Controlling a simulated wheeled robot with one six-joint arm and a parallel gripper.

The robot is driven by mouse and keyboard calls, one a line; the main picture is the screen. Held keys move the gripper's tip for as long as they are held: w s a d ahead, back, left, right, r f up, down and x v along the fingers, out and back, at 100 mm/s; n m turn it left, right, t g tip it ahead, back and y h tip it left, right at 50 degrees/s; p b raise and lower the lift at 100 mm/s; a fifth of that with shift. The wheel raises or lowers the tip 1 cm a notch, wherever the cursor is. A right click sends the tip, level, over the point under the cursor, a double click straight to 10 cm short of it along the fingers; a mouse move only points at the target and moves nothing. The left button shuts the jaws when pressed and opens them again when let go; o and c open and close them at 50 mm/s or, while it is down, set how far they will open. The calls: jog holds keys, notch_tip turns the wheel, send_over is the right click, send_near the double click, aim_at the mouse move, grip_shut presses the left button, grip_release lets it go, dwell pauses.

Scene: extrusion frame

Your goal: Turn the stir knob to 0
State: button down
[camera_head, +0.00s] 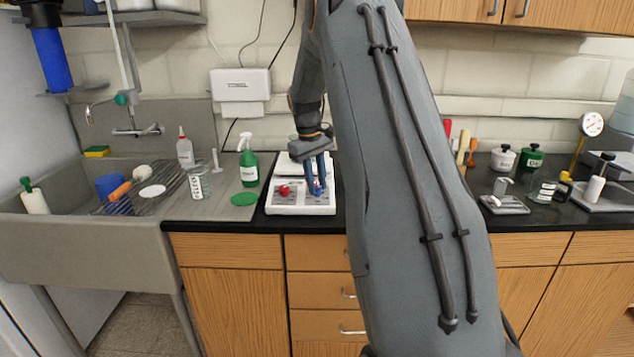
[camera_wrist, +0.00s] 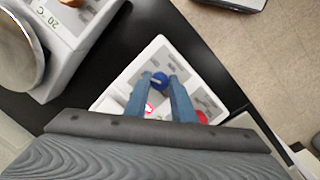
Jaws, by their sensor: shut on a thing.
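A white control box (camera_head: 300,209) stands near the front edge of the black counter. It carries a blue knob (camera_head: 317,190) on the right and a red knob (camera_head: 284,190) on the left. My gripper (camera_head: 318,184) reaches down from above with its two blue fingers on either side of the blue knob. In the wrist view the blue knob (camera_wrist: 159,83) sits between the fingertips (camera_wrist: 159,79), and the gripper is shut on it. The red knob (camera_wrist: 201,117) is partly visible beside one finger. The dial lettering is too small to read, so the knob's setting cannot be told.
Behind the box is a white unit with a round metal plate (camera_wrist: 17,52) and a 20 °C readout. My arm hides the counter just right of the box.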

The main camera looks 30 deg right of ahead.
jog(key=shift+r+n, duration=0.1)
jog(key=shift+n, duration=0.5)
jog(key=c, duration=1.5)
grip_release()
jog(key=shift+w+a+r+b, duration=0.1)
jog(key=shift+a+r+b, duration=0.2)
jog(key=shift+r, duration=0.95)
jog(key=shift+a+r+b, duration=0.15)
jog(key=shift+r+b, duration=0.3)
jog(key=shift+r, duration=0.85)
jog(key=shift+w+a+r+b, duration=0.1)
jog(key=shift+a+r+b, duration=0.2)
jog(key=shift+r, duration=0.95)
jog(key=shift+d, duration=0.1)
